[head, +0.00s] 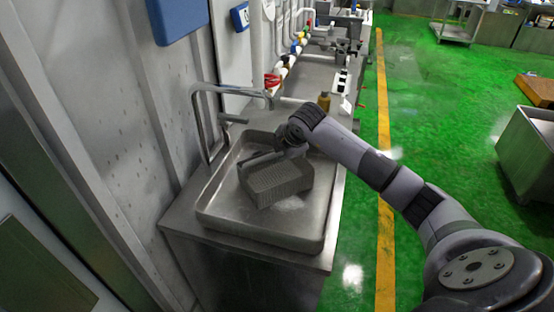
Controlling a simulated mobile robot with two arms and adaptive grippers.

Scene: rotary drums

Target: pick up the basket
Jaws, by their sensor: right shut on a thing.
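The basket (280,182) is a dark grey mesh box in the shallow metal sink (262,238) at the centre of the head view. My right arm comes in from the lower right. My right gripper (285,146) is at the basket's back rim, shut on it; the fingertips are small and partly hidden by the wrist. The basket sits slightly turned; whether its underside touches the sink floor is hard to tell. My left gripper is not in view.
A metal faucet (203,120) bends over the sink's back left. A brown bottle (324,101) stands on the counter behind. A metal wall is close on the left. Green floor with a yellow line (385,240) lies open to the right, with a metal bin (528,150) farther right.

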